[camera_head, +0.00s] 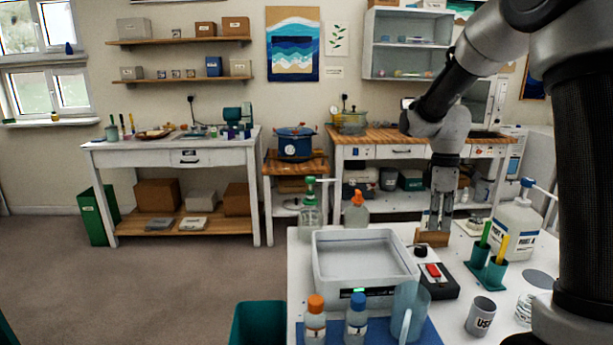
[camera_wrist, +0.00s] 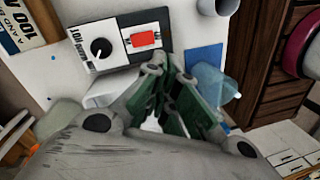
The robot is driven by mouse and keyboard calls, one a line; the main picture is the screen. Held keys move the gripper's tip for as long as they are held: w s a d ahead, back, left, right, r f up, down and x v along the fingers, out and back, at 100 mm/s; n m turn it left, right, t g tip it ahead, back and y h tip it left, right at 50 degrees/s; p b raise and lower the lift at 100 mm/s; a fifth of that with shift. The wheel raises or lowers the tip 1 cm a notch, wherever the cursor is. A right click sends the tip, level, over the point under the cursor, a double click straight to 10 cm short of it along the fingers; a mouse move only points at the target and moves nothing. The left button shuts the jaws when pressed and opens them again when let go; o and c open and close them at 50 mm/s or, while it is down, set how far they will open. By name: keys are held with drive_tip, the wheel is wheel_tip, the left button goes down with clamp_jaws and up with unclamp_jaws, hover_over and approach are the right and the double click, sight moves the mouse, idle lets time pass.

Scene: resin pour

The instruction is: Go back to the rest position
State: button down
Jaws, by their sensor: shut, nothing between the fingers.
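My gripper (camera_head: 434,222) hangs from my arm over the white table, pointing down, to the right of the white tray. In the wrist view my gripper (camera_wrist: 172,90) has its dark green finger pads close together, shut and empty. Below it in the wrist view is a black-and-white control box (camera_wrist: 118,48) with a black knob and a red switch; the same box shows in the head view (camera_head: 443,288). No held object shows in either view.
The white tray (camera_head: 318,262) sits on the table. Orange-capped (camera_head: 315,325) and blue-capped (camera_head: 356,322) bottles and a blue translucent jug (camera_head: 409,312) stand in front. A large pump bottle (camera_head: 514,228), a teal holder (camera_head: 487,272) and a cup (camera_head: 480,318) stand right.

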drive_tip(key=s+r+m+t, duration=0.1)
drive_tip(key=s+r+m, duration=0.1)
drive_tip(key=s+m, duration=0.2)
drive_tip(key=s+d+r+m+t, duration=0.1)
drive_tip(key=s+r+m, duration=0.2)
drive_tip(key=s, duration=0.6)
drive_tip(key=s+r+m+t, duration=0.2)
drive_tip(key=s+r+m, duration=0.1)
drive_tip(key=s+m, duration=0.3)
drive_tip(key=shift+s+d+r, duration=0.15)
drive_tip(key=shift+s+r, duration=0.1)
drive_tip(key=shift+s, duration=0.35)
drive_tip(key=c, duration=2.1)
unclamp_jaws()
drive_tip(key=s+r+t, duration=0.1)
drive_tip(key=s+r, duration=0.1)
drive_tip(key=shift+s+d+r+t, duration=0.1)
drive_tip(key=shift+s+r+t, duration=0.05)
drive_tip(key=shift+s+t, duration=0.2)
drive_tip(key=o, duration=0.7)
drive_tip(key=shift+r+t, duration=0.25)
drive_tip(key=shift+c, duration=0.2)
drive_tip(key=shift+o, duration=1)
drive_tip(key=shift+f, duration=0.1)
drive_tip(key=g, duration=0.4)
hover_over(431, 265)
wheel_tip(431, 265, down, 17)
wheel_tip(431, 265, down, 7)
drive_tip(key=shift+f, duration=0.35)
